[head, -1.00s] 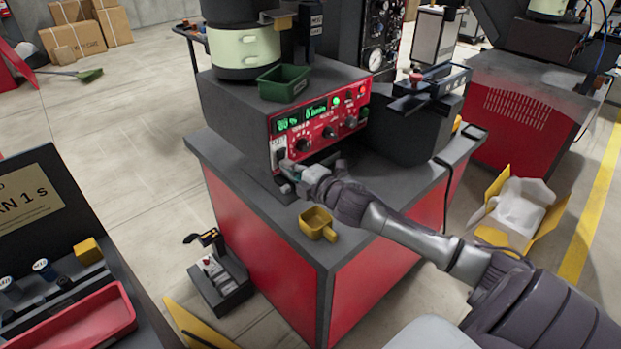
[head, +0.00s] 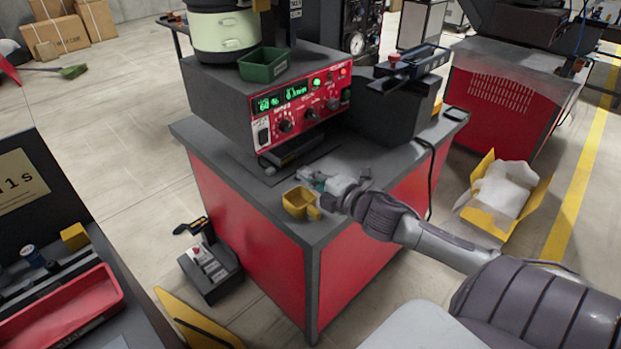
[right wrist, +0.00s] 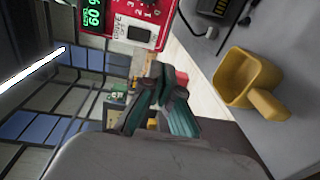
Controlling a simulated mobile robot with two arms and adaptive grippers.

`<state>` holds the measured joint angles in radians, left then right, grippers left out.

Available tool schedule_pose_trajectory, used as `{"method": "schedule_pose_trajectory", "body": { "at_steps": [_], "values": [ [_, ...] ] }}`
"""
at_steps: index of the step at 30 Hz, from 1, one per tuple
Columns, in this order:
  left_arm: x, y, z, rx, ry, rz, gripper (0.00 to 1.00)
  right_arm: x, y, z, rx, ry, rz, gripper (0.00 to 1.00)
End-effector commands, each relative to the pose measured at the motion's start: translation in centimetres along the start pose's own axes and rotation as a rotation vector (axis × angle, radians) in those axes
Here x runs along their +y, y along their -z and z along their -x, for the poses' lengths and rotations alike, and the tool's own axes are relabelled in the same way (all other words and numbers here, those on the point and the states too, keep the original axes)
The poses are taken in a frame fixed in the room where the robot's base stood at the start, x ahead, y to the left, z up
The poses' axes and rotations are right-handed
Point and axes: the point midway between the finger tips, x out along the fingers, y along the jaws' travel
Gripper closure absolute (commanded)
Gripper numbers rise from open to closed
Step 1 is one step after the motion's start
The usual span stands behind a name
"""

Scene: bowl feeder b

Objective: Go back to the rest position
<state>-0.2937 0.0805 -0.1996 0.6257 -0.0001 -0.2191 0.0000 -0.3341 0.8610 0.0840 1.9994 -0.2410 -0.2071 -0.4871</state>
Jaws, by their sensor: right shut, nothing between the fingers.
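My right gripper (head: 308,177) is shut and empty. In the head view it is above the front part of the bench top (head: 225,150), just behind the yellow scoop (head: 298,202) and apart from the control box. In the right wrist view the gripper (right wrist: 165,85) shows with its fingers together, and the yellow scoop (right wrist: 240,78) is to its right. The red control panel (head: 300,105) has lit green displays and knobs; its switch (right wrist: 133,32) shows at the top of the right wrist view. My left gripper is in neither view.
A green bin (head: 263,66) sits on the control box. A dark unit (head: 390,105) stands at the bench's right. A red tray (head: 65,305) lies on the left bench. An open yellow box (head: 503,190) stands on the floor at right. The bench top's front left is clear.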

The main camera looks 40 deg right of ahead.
Motion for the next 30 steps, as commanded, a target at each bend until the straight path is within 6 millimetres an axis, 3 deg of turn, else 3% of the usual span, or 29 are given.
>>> {"method": "schedule_pose_trajectory", "body": {
  "at_steps": [6, 23, 26, 30],
  "values": [
    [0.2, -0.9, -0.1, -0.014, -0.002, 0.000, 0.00, -0.1, 0.0, 0.7, -0.001, 0.000, 0.001, 1.00],
    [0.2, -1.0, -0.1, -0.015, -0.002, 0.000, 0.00, -0.5, 0.1, 0.8, -0.011, 0.008, -0.019, 1.00],
    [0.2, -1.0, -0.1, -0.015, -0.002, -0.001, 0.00, -2.6, 0.8, 1.6, -0.072, 0.059, -0.128, 1.00],
    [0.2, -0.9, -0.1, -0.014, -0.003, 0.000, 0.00, -8.8, 3.6, 5.0, -0.263, 0.230, -0.455, 1.00]
  ]
}}
